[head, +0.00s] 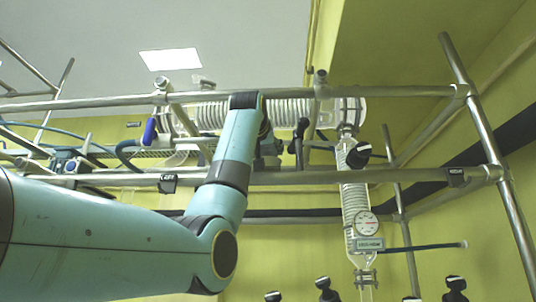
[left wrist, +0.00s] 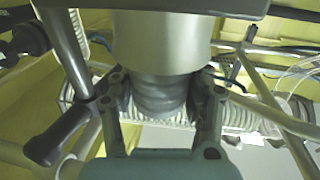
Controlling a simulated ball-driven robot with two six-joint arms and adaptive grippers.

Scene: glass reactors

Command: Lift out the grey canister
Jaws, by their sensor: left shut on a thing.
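The grey canister (left wrist: 162,40) fills the upper middle of the left wrist view, a smooth light cylinder with a darker, ridged narrower part (left wrist: 158,92) at its end. My left gripper (left wrist: 162,108) has one finger on each side of that narrower part and is shut on it. In the head view my left arm reaches up from the lower left, and the gripper (head: 268,145) is partly hidden behind its wrist, among the frame rails. My right gripper is in neither view.
Metal rails (head: 400,91) cross in front of and above the glassware. A horizontal coiled glass condenser (head: 288,112) lies close behind my wrist. A vertical glass column (head: 356,200) with a round gauge (head: 367,224) stands to the right. In the left wrist view a dark-ended rod (left wrist: 62,135) is near the fingers.

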